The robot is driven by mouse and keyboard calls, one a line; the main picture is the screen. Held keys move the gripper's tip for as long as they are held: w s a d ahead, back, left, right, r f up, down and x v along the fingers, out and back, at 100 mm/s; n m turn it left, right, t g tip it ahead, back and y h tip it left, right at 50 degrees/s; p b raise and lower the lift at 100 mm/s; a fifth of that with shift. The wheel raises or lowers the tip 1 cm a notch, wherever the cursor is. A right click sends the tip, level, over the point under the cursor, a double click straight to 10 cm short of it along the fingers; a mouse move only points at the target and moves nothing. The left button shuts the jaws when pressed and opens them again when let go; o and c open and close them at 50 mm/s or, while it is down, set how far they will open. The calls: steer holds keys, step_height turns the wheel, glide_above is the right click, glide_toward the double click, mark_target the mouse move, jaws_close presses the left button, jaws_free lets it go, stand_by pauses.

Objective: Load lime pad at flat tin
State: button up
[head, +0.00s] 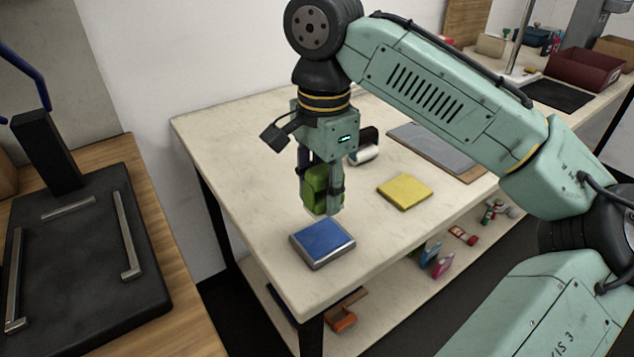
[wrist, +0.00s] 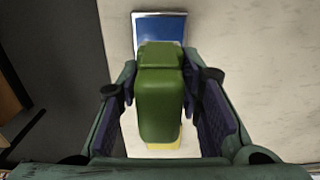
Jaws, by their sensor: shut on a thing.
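The lime pad (head: 316,186), a rounded green block, is held upright between the fingers of my gripper (head: 322,200). In the wrist view the green pad (wrist: 160,102) fills the space between both fingers. The flat tin (head: 322,243) has a blue top and a silvery rim, and lies flat near the table's front corner. My gripper is shut on the pad above the table, a little behind the tin and apart from it. In the wrist view the tin (wrist: 163,27) shows beyond the pad, which hides part of its near side.
A yellow pad (head: 404,191) lies right of the tin, with a grey sheet on a board (head: 434,146) behind it. A dark and silvery object (head: 364,150) stands behind my gripper. A bench with a black plate (head: 84,260) is at the left, across a gap.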

steer(key=b, duration=0.5)
glide_above(322, 237)
steer(key=shift+f, duration=2.85)
steer(key=shift+f, duration=0.55)
step_height(322, 237, up, 7)
steer(key=p, duration=0.6)
steer(key=shift+r+p, duration=0.1)
steer(key=shift+p, duration=0.25)
stand_by(0.4)
